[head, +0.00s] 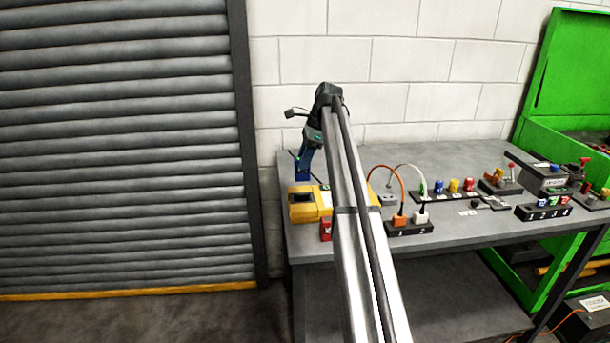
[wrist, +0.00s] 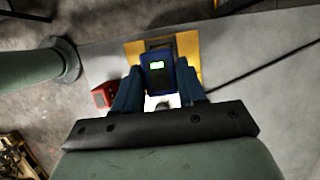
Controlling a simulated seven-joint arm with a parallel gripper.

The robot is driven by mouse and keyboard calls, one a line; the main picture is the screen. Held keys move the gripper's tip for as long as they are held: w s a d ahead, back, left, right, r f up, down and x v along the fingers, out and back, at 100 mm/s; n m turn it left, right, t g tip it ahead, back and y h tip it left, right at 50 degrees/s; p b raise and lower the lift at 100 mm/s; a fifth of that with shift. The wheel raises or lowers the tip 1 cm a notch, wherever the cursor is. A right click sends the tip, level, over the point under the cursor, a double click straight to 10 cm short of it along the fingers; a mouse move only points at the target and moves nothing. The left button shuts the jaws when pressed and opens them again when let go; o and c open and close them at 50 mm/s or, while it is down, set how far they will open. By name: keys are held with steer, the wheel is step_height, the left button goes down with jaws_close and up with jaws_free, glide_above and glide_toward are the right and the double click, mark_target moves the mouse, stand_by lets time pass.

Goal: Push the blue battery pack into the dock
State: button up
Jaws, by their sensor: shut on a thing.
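The blue battery pack (wrist: 157,82) has a small lit green display and sits between the two blue fingers of my gripper (wrist: 158,90) in the wrist view. My gripper is shut on it. In the head view my gripper (head: 304,163) is at the left end of the bench, and the blue pack and blue fingers are hard to tell apart there. The yellow dock (head: 303,212) lies just below them in that picture. In the wrist view the yellow dock (wrist: 190,46) shows behind the pack, with a dark recess. I cannot tell whether the pack touches the dock.
A red block (head: 325,230) stands beside the dock at the bench's front edge. A black socket strip (head: 410,228) with orange and white plugs is right of my arm. Coloured knobs (head: 454,186) and a number rack (head: 543,212) stand farther right. A roller shutter (head: 120,150) is left.

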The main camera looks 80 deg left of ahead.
mark_target(304, 174)
steer(key=shift+f, duration=2.85)
steer(key=shift+f, duration=2)
stand_by(0.3)
steer(key=o, duration=1.1)
steer(key=shift+c, duration=0.2)
steer(key=shift+o, duration=0.3)
steer(key=shift+o, duration=1.3)
steer(key=v, duration=0.7)
